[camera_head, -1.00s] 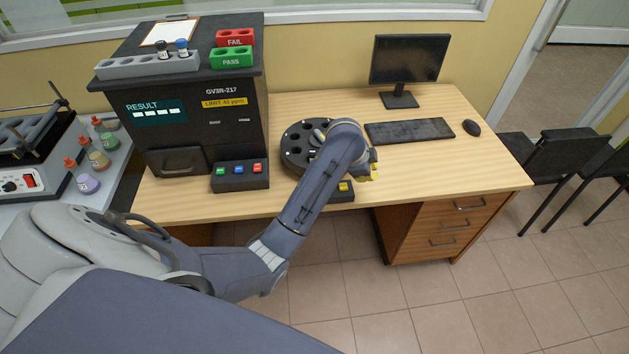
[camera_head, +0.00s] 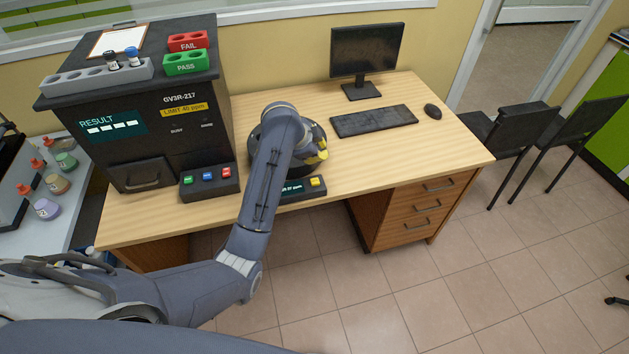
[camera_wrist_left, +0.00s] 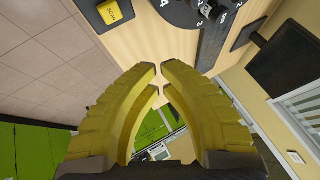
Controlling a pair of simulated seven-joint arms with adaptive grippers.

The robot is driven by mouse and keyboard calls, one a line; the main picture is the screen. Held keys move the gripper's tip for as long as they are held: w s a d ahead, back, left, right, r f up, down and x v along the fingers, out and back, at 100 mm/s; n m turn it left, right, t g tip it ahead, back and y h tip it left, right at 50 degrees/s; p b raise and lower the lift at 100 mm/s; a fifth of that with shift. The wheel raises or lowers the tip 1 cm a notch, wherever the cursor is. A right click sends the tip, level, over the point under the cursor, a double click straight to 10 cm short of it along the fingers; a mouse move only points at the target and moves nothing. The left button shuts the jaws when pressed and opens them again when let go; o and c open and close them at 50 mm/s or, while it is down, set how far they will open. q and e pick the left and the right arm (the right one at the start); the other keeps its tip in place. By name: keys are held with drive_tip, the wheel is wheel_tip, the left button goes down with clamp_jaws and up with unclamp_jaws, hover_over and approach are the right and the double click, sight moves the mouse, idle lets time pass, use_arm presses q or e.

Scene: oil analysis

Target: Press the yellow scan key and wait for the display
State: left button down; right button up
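The yellow scan key (camera_head: 315,182) sits on a small dark console at the desk's front edge. It also shows in the left wrist view (camera_wrist_left: 110,12), with "SCAN" on it. My right gripper is out of view.
My left arm hides much of the black round carousel (camera_head: 318,133). Left stands the black analyser (camera_head: 150,130) with a "RESULT" screen and a panel of green, blue and red buttons (camera_head: 209,184). A keyboard (camera_head: 374,120), monitor (camera_head: 366,50) and mouse (camera_head: 432,111) are behind right. The desk's right front is clear.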

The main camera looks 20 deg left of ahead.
use_arm(q)
drive_tip(key=shift+f, duration=4.2)
drive_tip(key=shift+f, duration=0.15)
drive_tip(key=shift+f, duration=0.3)
drive_tip(key=shift+f, duration=0.55)
drive_tip(key=shift+r, duration=1)
drive_tip(key=shift+r, duration=2.5)
